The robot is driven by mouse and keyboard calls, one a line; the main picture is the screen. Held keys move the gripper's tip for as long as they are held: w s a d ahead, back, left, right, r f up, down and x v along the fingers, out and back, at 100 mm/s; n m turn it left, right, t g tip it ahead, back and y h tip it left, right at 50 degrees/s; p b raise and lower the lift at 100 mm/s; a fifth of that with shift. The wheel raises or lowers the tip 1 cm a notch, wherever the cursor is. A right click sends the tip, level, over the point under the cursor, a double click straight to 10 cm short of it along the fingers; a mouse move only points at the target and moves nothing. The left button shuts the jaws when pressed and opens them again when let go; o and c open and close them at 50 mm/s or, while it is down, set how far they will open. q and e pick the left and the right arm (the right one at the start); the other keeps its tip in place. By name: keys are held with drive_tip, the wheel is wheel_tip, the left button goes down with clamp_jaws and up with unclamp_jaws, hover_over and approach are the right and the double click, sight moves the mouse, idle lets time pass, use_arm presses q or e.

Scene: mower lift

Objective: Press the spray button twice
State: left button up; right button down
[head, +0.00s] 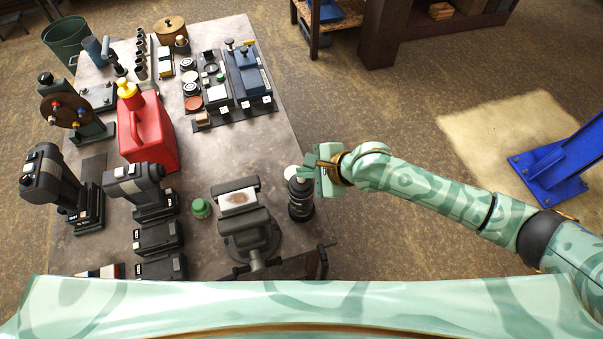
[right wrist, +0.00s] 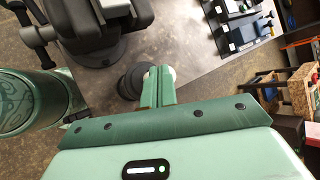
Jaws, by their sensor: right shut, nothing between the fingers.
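A dark spray can (head: 300,205) stands upright near the right edge of the workbench, with a pale top (head: 292,172). My right gripper (head: 312,168) is at the can's top, its fingers shut with nothing between them. In the right wrist view the shut fingers (right wrist: 158,72) point at a dark round body (right wrist: 130,84), which they partly cover; a pale bit shows beside their tips. I cannot tell whether the fingertips touch the button. My left gripper is not in view.
The floor at right is mostly open.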

drive_tip(key=shift+f, duration=0.1)
idle(0.5)
drive_tip(key=shift+f, duration=0.1)
drive_tip(key=shift+s+f+p, duration=0.1)
drive_tip(key=shift+f+p, duration=0.2)
drive_tip(key=shift+r+p, duration=0.4)
drive_tip(key=shift+p, duration=0.55)
wheel_tip(320, 180, up, 4)
drive_tip(key=p, duration=0.4)
drive_tip(key=shift+f, duration=0.25)
drive_tip(key=shift+r, duration=1.3)
